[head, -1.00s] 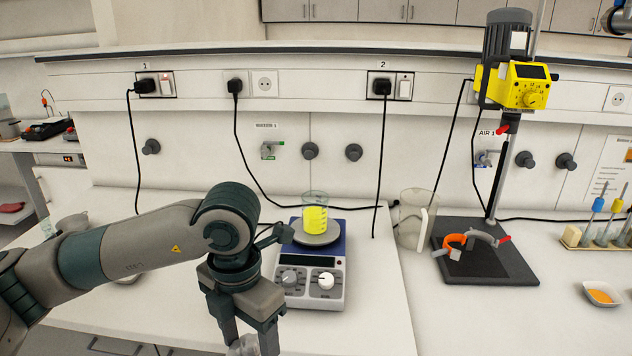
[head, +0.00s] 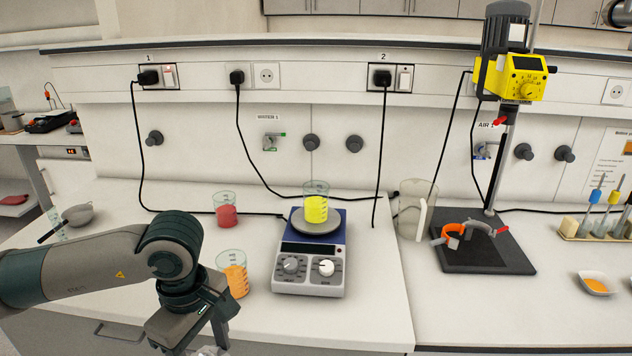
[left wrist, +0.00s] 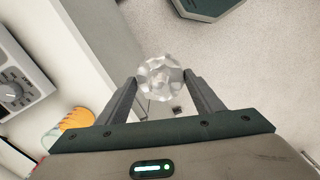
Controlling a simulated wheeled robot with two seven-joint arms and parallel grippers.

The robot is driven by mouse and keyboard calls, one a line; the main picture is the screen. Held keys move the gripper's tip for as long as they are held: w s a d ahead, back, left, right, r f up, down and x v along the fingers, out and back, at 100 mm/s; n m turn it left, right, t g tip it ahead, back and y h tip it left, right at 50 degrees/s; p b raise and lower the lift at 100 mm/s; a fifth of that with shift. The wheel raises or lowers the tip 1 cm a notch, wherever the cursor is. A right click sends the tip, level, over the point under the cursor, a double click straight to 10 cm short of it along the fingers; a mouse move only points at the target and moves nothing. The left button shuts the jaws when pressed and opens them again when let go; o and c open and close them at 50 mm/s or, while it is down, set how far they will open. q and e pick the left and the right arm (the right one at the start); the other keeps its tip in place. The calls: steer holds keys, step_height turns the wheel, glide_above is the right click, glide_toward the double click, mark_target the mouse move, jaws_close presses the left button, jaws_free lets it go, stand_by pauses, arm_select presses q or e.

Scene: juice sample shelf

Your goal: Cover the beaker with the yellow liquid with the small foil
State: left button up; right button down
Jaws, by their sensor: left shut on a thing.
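The beaker with yellow liquid (head: 316,207) stands upright on the round plate of the hotplate stirrer (head: 311,262), with its top uncovered. My left gripper (left wrist: 160,88) is shut on a crumpled, shiny, translucent piece that looks like the small foil (left wrist: 158,76). In the head view the gripper hangs at the bottom edge, in front of the bench and left of the stirrer. Its fingertips and most of the foil are cut off there; a bit of the foil shows at the bottom edge (head: 208,351). My right gripper is not in view.
A beaker with orange liquid (head: 234,274) stands close to my left wrist, and a beaker with red liquid (head: 226,211) stands behind it. A large empty beaker (head: 411,212) and a stand with an overhead stirrer (head: 484,250) are to the right. Cables run behind the hotplate.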

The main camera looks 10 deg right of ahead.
arm_select(q)
steer(key=s+a+f+m, duration=0.1)
steer(key=a+f+m, duration=0.2)
steer(key=m, duration=0.9)
steer(key=shift+s+a+f, duration=0.15)
steer(key=shift+s+a, duration=0.25)
steer(key=shift+a, duration=1.25)
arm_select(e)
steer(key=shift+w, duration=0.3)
